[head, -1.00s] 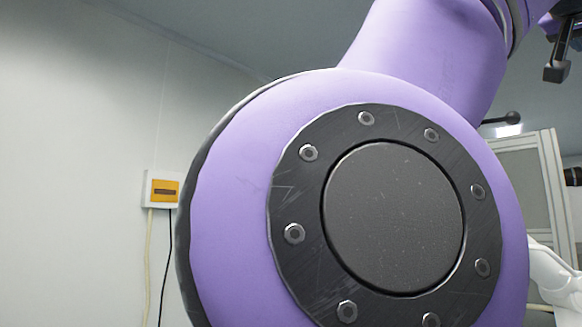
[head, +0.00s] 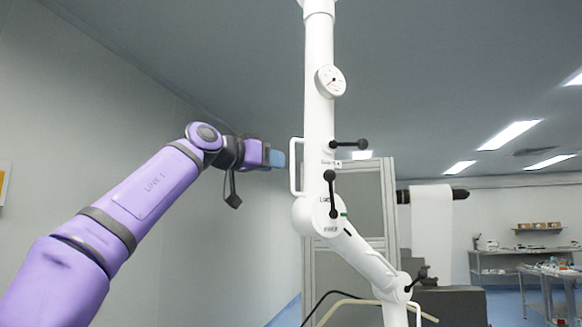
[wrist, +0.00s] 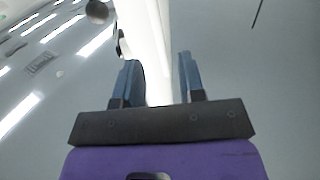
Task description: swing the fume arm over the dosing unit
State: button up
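The fume arm (head: 319,120) is a white jointed tube that comes down from the ceiling in the middle of the head view. It has a round dial, black levers and an elbow, and its lower part slopes down to the right. A white bar handle (head: 293,167) stands on its left side. My gripper (head: 280,160) is just left of this handle, level with it. In the wrist view my gripper (wrist: 161,82) has its two blue fingers apart, with a white length of the fume arm (wrist: 148,40) showing between and beyond them. I cannot make out the dosing unit.
A grey framed cabinet (head: 345,262) stands behind the fume arm. A black roller with a white web (head: 432,235) is to its right. Steel tables (head: 520,256) stand at the far right. Hoses (head: 345,297) run below the elbow. The left wall side looks clear.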

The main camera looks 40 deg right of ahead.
aim_at(292, 188)
jog(key=d, duration=0.4)
jog(key=w+d, duration=0.1)
jog(key=d, duration=0.2)
grip_shut()
